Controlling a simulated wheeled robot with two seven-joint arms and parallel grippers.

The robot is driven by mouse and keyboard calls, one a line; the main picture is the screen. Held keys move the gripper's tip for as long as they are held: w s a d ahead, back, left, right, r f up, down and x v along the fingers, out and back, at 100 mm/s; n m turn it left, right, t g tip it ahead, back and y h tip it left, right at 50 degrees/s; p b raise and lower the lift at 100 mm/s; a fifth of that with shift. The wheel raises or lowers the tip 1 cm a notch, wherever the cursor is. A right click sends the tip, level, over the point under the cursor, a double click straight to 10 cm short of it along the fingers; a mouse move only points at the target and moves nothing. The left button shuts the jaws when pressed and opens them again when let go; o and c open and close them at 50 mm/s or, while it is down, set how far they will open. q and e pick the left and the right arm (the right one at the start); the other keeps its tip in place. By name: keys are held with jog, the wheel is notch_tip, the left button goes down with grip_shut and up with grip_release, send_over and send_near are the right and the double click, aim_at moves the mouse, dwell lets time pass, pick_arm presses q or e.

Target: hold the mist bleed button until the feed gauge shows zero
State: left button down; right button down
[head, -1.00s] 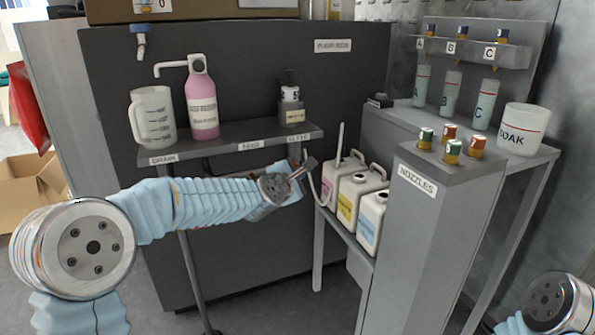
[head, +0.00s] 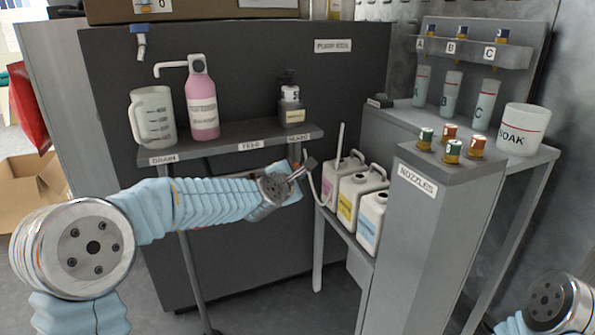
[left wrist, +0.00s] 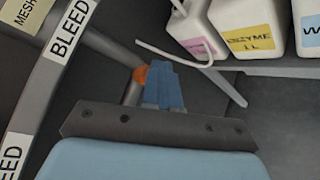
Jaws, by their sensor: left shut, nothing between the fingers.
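My left gripper (head: 311,163) is shut and empty below the right end of the shelf. In the left wrist view its blue fingers (left wrist: 164,86) are together. An orange round part (left wrist: 140,76), which looks like the button, shows just left of the fingertips, partly covered by them. I cannot tell whether the fingers touch it. A BLEED label (left wrist: 70,30) is on the shelf edge nearby. No gauge is clearly readable; a white plate (head: 152,6) with a 0 is cut off at the top of the head view. My right gripper is out of view.
A shelf (head: 222,148) above my left forearm carries a jug (head: 153,117), a pink bottle (head: 201,105) and a dark bottle (head: 291,103). White canisters (head: 352,200) with a thin tube stand right of the gripper. A grey nozzle stand (head: 430,235) is farther right.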

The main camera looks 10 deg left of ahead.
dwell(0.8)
pick_arm(q)
jog(key=shift+s+d, duration=0.5)
jog(key=shift+s, duration=0.3)
jog(key=s+d, duration=0.1)
jog(key=s, duration=0.1)
jog(key=s+d, duration=0.2)
jog(key=shift+s, duration=0.1)
dwell(0.3)
